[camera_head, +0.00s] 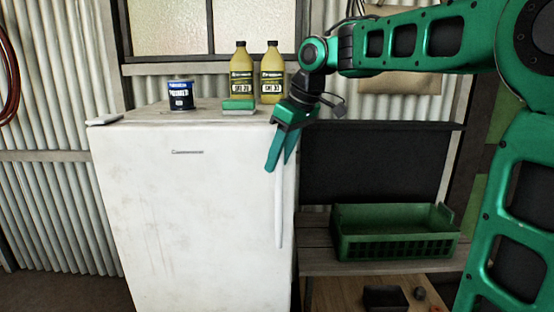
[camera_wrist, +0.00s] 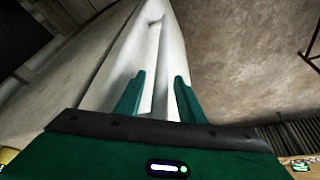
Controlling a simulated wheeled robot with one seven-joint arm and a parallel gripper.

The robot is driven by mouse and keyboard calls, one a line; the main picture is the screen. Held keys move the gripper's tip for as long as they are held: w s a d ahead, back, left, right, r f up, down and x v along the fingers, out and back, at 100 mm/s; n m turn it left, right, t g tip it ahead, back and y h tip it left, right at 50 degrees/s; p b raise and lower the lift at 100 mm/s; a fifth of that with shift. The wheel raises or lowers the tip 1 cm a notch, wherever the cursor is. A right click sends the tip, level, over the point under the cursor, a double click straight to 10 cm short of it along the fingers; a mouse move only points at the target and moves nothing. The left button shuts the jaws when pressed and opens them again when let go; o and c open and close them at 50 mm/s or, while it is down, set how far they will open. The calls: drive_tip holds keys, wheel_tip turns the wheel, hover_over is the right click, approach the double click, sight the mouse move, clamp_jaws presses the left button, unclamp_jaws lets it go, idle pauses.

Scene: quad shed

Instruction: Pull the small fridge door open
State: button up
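The small white fridge (camera_head: 185,215) stands at the left centre of the head view, its door shut as far as I can see. Its slim white upright handle (camera_head: 279,215) runs along the door's right edge. My gripper (camera_head: 279,162) points down at the handle's upper part, one green finger on each side. In the wrist view the handle (camera_wrist: 152,70) lies between the fingertips of my gripper (camera_wrist: 158,82), with gaps visible, so the fingers are open around it. The handle's upper end is hidden by my gripper in the head view.
On the fridge top are a dark paint tin (camera_head: 180,95), two yellow bottles (camera_head: 243,75) and a green-and-white block (camera_head: 238,105). A green crate (camera_head: 395,247) sits on a wooden bench (camera_head: 330,262) at the right. The floor left of the fridge looks clear.

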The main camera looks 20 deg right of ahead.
clamp_jaws()
